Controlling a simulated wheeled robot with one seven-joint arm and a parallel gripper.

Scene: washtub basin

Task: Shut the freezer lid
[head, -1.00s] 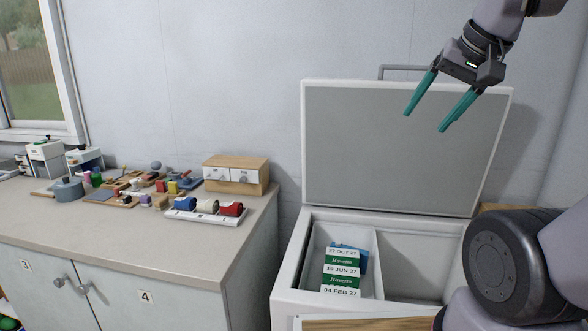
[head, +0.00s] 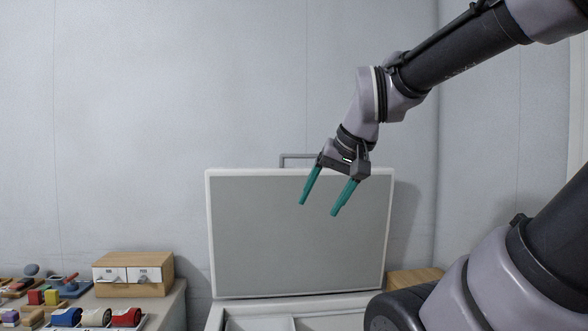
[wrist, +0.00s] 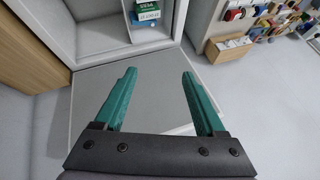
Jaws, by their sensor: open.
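The freezer lid (head: 262,235) stands upright and open at the back of the freezer, its grey inner face toward me. Its handle (head: 296,157) shows above the top edge. The freezer body (head: 213,318) shows only at the bottom of the head view; in the wrist view its white rim (wrist: 158,47) and part of the inside are seen. My gripper (head: 318,210) is open and empty, in front of the upper part of the lid in the head view. In the wrist view its teal fingers (wrist: 162,82) are spread over the grey lid face. I see no contact.
A counter at the left holds a small wooden drawer box (head: 133,276) and several small items. A wooden piece (head: 415,279) stands right of the lid. The wall is close behind the lid. A pack (wrist: 147,14) lies inside the freezer.

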